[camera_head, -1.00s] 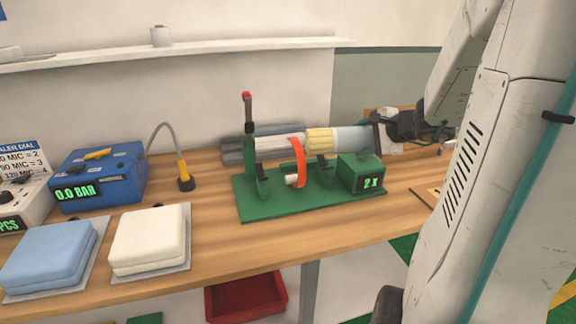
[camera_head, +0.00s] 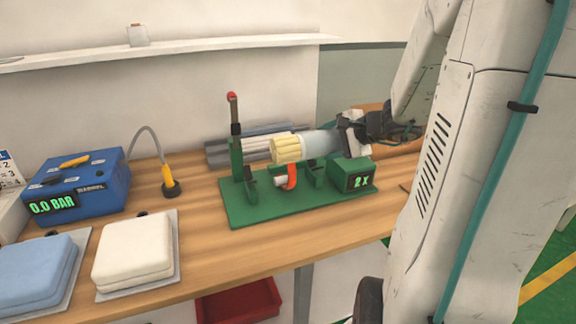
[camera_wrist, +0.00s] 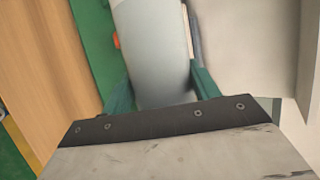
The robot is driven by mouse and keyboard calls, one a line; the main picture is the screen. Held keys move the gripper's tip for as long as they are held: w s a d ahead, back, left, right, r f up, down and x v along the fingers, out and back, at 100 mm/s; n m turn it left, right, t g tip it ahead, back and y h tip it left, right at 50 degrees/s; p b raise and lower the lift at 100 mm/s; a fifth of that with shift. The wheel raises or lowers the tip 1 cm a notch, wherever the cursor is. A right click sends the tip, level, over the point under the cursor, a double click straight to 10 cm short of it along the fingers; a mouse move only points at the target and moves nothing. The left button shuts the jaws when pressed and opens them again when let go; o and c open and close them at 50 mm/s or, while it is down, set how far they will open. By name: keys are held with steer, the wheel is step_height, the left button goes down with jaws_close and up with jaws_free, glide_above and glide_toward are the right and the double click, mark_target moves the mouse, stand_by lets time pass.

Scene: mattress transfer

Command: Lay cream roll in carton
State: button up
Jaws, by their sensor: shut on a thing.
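The cream roll (camera_head: 286,150) has a ridged cream end on the left and a pale grey-blue sleeve around the rest. It lies roughly level above the green fixture (camera_head: 235,212), with its cream end over the orange band (camera_head: 292,177). My gripper (camera_head: 352,138) is shut on its sleeved right end. In the wrist view the pale sleeve (camera_wrist: 152,45) runs between the teal fingers of my gripper (camera_wrist: 160,92). I cannot tell whether the roll touches the fixture. No carton can be made out.
A blue gauge box (camera_head: 80,190), a cream folded pad (camera_head: 133,248) and a blue folded pad (camera_head: 35,262) are at the left. Grey tubes (camera_head: 220,152) lie behind the fixture. A red bin (camera_head: 240,303) is below the table (camera_head: 205,262). The table front is clear.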

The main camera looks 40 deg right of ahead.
steer(key=w+a, duration=0.3)
steer(key=w, duration=1)
steer(key=shift+w+d+f, duration=0.1)
steer(key=shift+f, duration=2.8)
steer(key=shift+w+d+f, duration=0.1)
steer(key=shift+f, duration=2.8)
steer(key=shift+f, duration=0.15)
steer(key=o, duration=1.2)
steer(key=v, duration=0.7)
steer(key=shift+s+a, duration=0.15)
steer(key=shift+s, duration=0.2)
